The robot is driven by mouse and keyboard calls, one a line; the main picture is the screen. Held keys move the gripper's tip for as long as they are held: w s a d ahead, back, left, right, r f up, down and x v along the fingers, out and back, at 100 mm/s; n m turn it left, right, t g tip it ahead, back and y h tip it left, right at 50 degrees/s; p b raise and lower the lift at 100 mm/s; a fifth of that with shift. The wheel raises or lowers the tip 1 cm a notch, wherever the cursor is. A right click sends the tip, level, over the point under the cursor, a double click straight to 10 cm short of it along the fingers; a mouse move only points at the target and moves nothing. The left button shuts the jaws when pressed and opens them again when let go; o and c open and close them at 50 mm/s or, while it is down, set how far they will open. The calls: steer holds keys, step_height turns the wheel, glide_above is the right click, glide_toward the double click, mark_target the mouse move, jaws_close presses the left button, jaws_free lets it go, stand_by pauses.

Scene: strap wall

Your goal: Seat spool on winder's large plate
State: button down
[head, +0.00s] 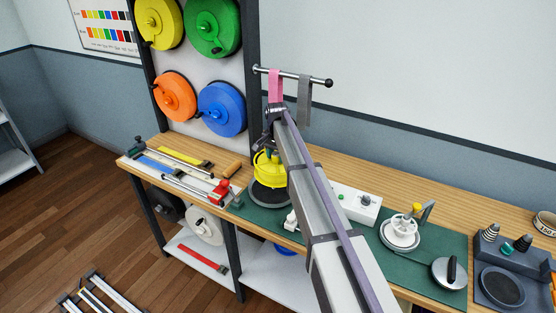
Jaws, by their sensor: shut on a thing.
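A yellow spool (265,168) is in my gripper (267,147), which is shut on it. The spool looks upright, and its right side is partly hidden by my arm. A dark round plate (267,197) on the bench, which appears to be the winder's large plate, lies directly below the spool in the picture. I cannot tell whether the spool touches the plate or hangs just above it. The gripper's fingertips are small and partly hidden.
A rail (302,78) with pink and grey straps sticks out above. Rulers and a red-handled tool (221,187) lie left of the plate. A white box (355,203) and a white spool on a stand (402,230) stand to the right. Coloured reels (222,110) hang behind.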

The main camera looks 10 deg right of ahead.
steer(key=shift+w+a+f, duration=0.15)
steer(key=shift+a, duration=0.25)
steer(key=shift+w+a+f, duration=0.1)
steer(key=shift+a+f, duration=0.05)
steer(key=shift+a, duration=0.2)
steer(key=shift+d+f+b, duration=0.15)
steer(key=shift+f+b, duration=0.3)
steer(key=shift+b, duration=0.1)
step_height(320, 180, down, 6)
steer(key=b, duration=0.5)
steer(key=shift+r+b, duration=0.1)
steer(key=shift+b, duration=0.3)
steer(key=shift+f+b, duration=0.45)
steer(key=shift+f, duration=0.05)
steer(key=shift+c, duration=2.4)
jaws_free()
steer(key=shift+r, duration=0.15)
